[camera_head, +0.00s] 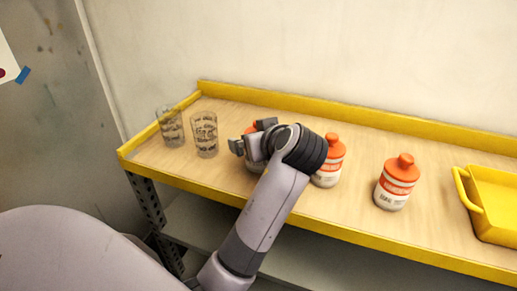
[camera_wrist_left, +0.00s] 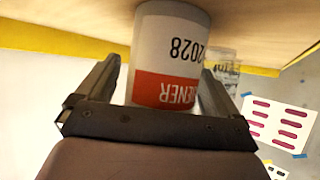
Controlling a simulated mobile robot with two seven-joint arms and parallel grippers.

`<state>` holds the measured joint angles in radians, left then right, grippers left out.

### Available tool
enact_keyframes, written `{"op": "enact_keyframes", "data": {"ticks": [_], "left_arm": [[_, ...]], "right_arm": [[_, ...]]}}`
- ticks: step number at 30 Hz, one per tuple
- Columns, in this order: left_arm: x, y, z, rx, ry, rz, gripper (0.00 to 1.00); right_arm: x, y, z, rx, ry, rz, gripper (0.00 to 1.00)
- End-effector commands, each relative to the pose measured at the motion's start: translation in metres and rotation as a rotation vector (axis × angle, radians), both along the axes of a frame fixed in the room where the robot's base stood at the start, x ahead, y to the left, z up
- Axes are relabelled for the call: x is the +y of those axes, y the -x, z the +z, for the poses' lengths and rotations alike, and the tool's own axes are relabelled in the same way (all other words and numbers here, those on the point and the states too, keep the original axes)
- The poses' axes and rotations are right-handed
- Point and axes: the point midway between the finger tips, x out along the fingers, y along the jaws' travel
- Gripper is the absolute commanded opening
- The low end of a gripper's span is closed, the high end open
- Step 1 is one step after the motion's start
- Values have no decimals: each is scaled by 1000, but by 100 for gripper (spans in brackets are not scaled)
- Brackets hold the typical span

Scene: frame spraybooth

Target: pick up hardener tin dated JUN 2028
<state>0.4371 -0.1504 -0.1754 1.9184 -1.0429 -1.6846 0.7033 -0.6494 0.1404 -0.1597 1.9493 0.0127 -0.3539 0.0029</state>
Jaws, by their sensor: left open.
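A white and orange hardener tin (camera_head: 254,167) stands on the shelf, mostly hidden behind my left gripper (camera_head: 250,135) in the head view. In the left wrist view this tin (camera_wrist_left: 170,50) appears upside down, with "2028" and the end of "HARDENER" readable; the month is not visible. My left gripper (camera_wrist_left: 160,78) is open, with one finger on each side of the tin. I cannot tell whether the fingers touch it. Two similar orange-capped tins, a middle one (camera_head: 328,168) and a right one (camera_head: 396,183), stand farther right; their dates are too small to read. My right gripper is not in view.
Two printed glasses, one left (camera_head: 170,127) and one nearer (camera_head: 204,136), stand to the left of the gripper. A yellow tray (camera_head: 462,188) sits at the right end. The wooden shelf (camera_head: 360,200) has a raised yellow rim, with a wall behind.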

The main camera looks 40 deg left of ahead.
Motion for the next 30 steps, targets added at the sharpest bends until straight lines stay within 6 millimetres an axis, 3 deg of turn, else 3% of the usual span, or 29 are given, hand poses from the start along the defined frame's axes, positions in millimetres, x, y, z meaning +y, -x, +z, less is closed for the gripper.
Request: {"op": "enact_keyframes", "data": {"ticks": [1,7,22,26,30], "left_arm": [[0,0,0,0,0,0,95],[0,0,0,0,0,0,32],[0,0,6,-4,0,1,31],[0,-1,18,-6,1,1,31],[0,-1,44,-10,2,2,31]], "right_arm": [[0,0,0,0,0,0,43],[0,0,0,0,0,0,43],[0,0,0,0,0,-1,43],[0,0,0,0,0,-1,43],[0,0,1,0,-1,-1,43]]}}
